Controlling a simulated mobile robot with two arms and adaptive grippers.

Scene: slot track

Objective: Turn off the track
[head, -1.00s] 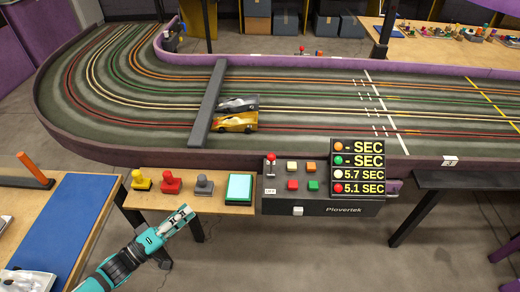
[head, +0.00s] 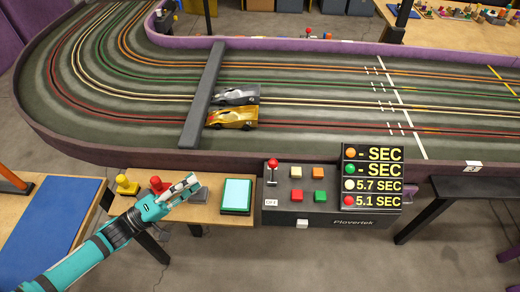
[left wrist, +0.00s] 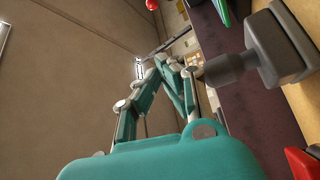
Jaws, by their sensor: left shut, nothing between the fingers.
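The slot track (head: 120,110) fills the back of the head view, with a silver car (head: 237,95) and a gold car (head: 232,118) beside a dark bar. The control box (head: 325,220) is at its front edge. It has a lever with a red ball (head: 272,164), an "OFF" label below the lever, several coloured buttons and a score board (head: 371,180). My left gripper (head: 188,185) is shut and empty, over the red and grey controllers, left of the box and apart from the lever. My right gripper is not in view.
A yellow controller (head: 126,185), a red controller (head: 158,185) and a grey controller (head: 199,193) stand on the wooden shelf, partly hidden by my gripper. The grey controller is close in the left wrist view (left wrist: 270,50). A lit tablet (head: 237,196) lies between them and the box.

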